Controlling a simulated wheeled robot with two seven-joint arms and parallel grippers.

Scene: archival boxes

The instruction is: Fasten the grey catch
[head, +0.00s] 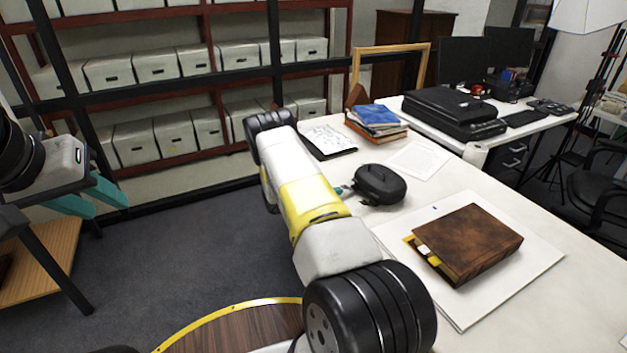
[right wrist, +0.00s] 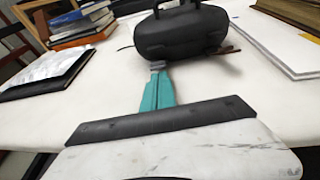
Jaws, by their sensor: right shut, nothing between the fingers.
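A small black case (head: 380,184) with a rounded body and a top handle sits on the white table; it also fills the upper middle of the right wrist view (right wrist: 182,34). My right gripper (right wrist: 157,75) is shut and empty, its teal fingers pointing at the case's near side. A small grey piece shows at the fingertips, against or just before the case; I cannot tell if it is the grey catch or part of the fingers. In the head view my right arm hides most of this gripper. My left gripper (head: 108,207) is open and empty at the far left, away from the table.
A brown leather book (head: 470,240) lies on a white board (head: 535,262) in front of the case. A stack of books (head: 378,120), a dark-edged folder (head: 325,139) and a paper sheet (head: 418,158) lie behind it. Shelves of grey boxes (head: 173,135) stand at back left.

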